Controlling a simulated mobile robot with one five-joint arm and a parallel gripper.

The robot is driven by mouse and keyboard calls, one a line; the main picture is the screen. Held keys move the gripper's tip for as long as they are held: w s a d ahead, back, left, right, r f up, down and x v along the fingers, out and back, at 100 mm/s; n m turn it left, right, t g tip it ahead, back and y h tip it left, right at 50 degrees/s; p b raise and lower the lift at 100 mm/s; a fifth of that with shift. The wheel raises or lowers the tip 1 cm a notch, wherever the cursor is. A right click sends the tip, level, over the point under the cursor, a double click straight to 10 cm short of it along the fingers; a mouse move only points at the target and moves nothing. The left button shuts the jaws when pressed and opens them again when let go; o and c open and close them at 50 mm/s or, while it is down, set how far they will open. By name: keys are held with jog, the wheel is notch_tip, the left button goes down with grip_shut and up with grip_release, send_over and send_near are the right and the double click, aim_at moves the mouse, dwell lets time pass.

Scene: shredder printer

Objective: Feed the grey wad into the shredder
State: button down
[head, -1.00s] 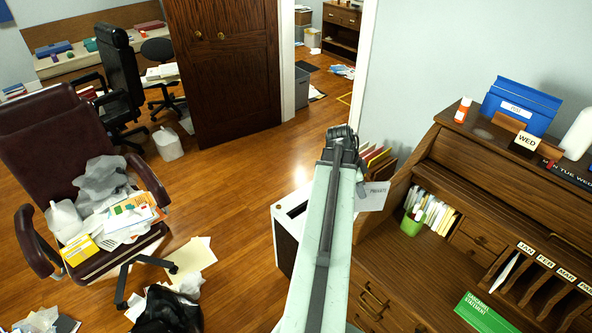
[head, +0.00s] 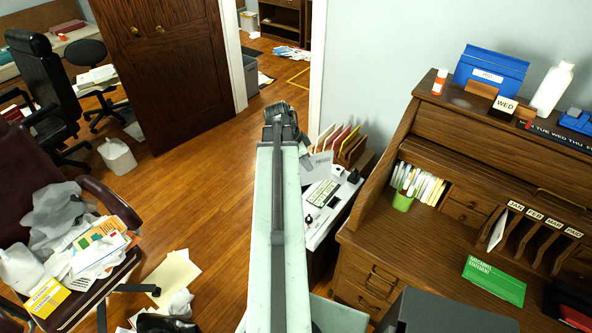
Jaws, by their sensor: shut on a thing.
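My gripper (head: 281,113) is at the far end of my pale green arm, seen from behind. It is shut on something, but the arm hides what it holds. A white-topped machine (head: 336,206) with dark controls and a label, likely the shredder, stands on the floor just right of my gripper, beside the desk. My arm covers its left part, and I cannot make out its feed slot. A grey crumpled piece (head: 62,212) lies on the chair at the left; I cannot tell whether it is the grey wad.
A roll-top desk (head: 385,238) fills the right side, with a file sorter (head: 352,148) behind the machine. The maroon chair (head: 108,203) holds papers, and more litter lies on the floor below. A brown door (head: 160,75) stands ajar. The wooden floor (head: 205,190) between is clear.

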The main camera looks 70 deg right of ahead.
jog(key=w+d+f+n+t+b, duration=0.1)
jog(key=w+d+f+n+b, duration=0.2)
jog(key=w+d+f+b, duration=0.2)
jog(key=w+d+f+n+t+h+b, duration=0.1)
jog(key=w+d+f+n+b, duration=0.3)
jog(key=d+f+b, duration=0.8)
notch_tip(320, 180, down, 5)
jog(key=w+b, duration=0.1)
jog(key=b, duration=0.2)
jog(key=shift+w+h+b, duration=0.15)
jog(key=shift+h+b, duration=0.15)
jog(key=shift+f, duration=0.15)
notch_tip(320, 180, down, 9)
jog(key=b, duration=0.9)
jog(key=c, duration=1.5)
grip_release()
jog(key=shift+o, duration=0.2)
